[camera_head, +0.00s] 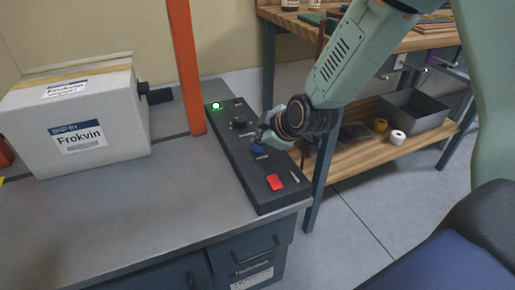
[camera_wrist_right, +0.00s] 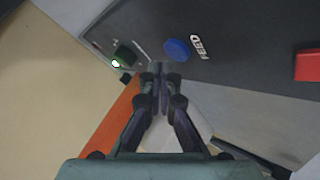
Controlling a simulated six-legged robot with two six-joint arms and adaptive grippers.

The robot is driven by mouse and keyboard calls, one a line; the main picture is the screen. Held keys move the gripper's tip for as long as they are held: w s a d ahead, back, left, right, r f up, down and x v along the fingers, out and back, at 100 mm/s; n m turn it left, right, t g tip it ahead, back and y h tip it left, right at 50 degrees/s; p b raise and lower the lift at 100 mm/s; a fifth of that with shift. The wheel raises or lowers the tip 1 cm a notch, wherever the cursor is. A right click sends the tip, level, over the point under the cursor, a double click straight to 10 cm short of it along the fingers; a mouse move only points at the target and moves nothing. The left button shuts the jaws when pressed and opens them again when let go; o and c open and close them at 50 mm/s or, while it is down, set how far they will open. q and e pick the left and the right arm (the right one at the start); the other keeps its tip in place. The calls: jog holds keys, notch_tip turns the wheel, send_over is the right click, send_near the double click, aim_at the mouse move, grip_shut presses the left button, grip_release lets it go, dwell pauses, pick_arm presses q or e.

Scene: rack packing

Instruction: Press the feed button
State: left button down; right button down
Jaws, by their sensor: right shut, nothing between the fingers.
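The blue feed button (camera_head: 257,149) sits on the black control panel (camera_head: 240,171) on the grey bench. In the right wrist view the blue button (camera_wrist_right: 177,50) shows whole, with the word FEED beside it. My right gripper (camera_head: 262,138) is shut and empty, over the panel close to the blue button. In the right wrist view its fingertips (camera_wrist_right: 160,66) are together, a little below and left of the button in the picture. Contact with the button does not show. My left gripper is not in view.
The panel also has a red button (camera_head: 275,182), a dark knob (camera_head: 238,123) and a lit green lamp (camera_head: 215,106). An orange post (camera_head: 184,65) rises beside the panel. A Frokvin box (camera_head: 100,150) stands left. A wooden shelf unit with a grey bin (camera_head: 413,124) stands right.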

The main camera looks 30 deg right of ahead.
aim_at(259, 150)
jog(key=shift+f, duration=0.15)
jog(key=shift+f, duration=0.3)
jog(key=shift+f, duration=0.45)
dwell(0.8)
dwell(0.3)
jog(key=shift+r+p, duration=0.9)
jog(key=shift+p, duration=0.05)
notch_tip(259, 150, up, 5)
jog(key=p, duration=0.5)
jog(key=shift+p, duration=0.35)
